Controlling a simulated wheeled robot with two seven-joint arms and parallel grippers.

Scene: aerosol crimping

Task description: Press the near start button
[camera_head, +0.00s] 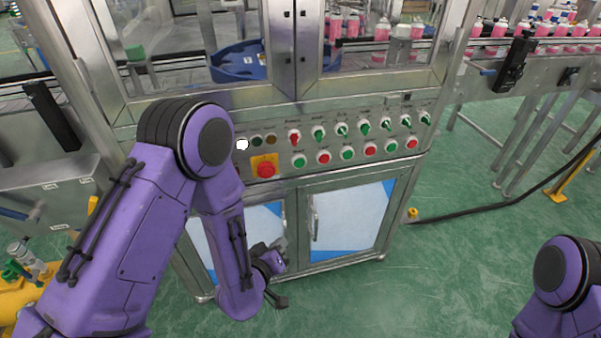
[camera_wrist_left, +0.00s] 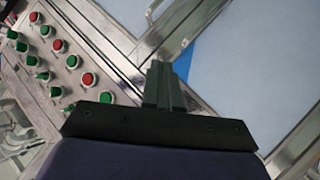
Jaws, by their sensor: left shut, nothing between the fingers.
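The control panel (camera_head: 345,138) has a lower row of round push buttons, alternating green and red. The leftmost green button (camera_head: 299,161) sits just right of the red emergency stop on yellow; in the left wrist view it is the green button (camera_wrist_left: 106,97) closest to the fingers. The labels are too small to read surely. My left gripper (camera_head: 282,243) is below the panel, in front of the cabinet doors. In the left wrist view its fingers (camera_wrist_left: 160,85) are shut and empty, apart from the buttons. My right gripper is out of view.
The emergency stop (camera_head: 265,169) is left of the button row. Selector knobs (camera_head: 341,129) line the row above. Cabinet doors with a handle (camera_head: 314,217) are below. A conveyor (camera_head: 535,75) with pink cans stands right.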

